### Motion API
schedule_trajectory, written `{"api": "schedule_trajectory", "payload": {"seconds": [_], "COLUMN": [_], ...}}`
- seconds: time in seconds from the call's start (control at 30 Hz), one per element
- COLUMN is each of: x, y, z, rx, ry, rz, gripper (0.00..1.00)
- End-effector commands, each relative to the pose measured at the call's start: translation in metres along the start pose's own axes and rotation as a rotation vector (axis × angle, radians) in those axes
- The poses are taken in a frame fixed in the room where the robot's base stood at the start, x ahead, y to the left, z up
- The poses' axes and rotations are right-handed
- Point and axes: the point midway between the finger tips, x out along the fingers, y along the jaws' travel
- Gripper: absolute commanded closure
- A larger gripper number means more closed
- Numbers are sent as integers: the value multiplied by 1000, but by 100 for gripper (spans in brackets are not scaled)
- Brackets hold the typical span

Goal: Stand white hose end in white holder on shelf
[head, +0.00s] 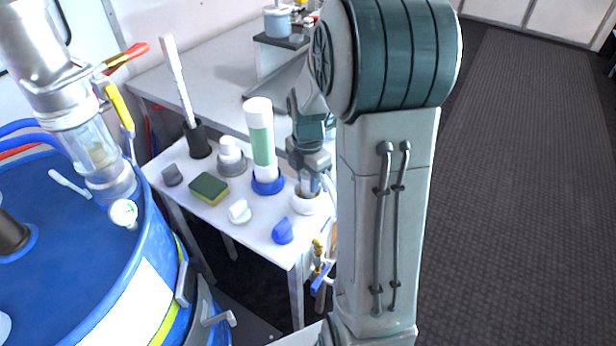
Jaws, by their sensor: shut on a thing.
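A white round holder (305,203) stands near the right end of the white shelf (178,158). My gripper (309,178) points down directly above this holder, partly behind my own arm. It is shut on a light-coloured piece, the white hose end (308,188), of which only a small part shows between and below the fingers. The lower tip of the hose end is at the mouth of the holder. I cannot tell whether it is inside or just above it. A pale strip of hose seems to run down at the right, mostly hidden by my arm.
A green-and-white cylinder stands in a blue holder (268,184) close left of my gripper. A black holder (197,141), white-and-grey fitting (231,157), sponge (209,189), white cap (239,211) and blue cap (283,231) share the shelf. A blue drum (100,240) stands left.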

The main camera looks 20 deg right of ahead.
Motion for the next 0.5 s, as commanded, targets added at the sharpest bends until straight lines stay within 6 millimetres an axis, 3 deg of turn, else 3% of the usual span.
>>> {"api": "schedule_trajectory", "payload": {"seconds": [0.37,0.4,0.43,0.5], "x": [8,8,8,8], "y": [0,0,0,0], "z": [0,0,0,0], "rx": [0,0,0,0], "ry": [0,0,0,0], "rz": [0,0,0,0], "gripper": [98,65,58,58]}}
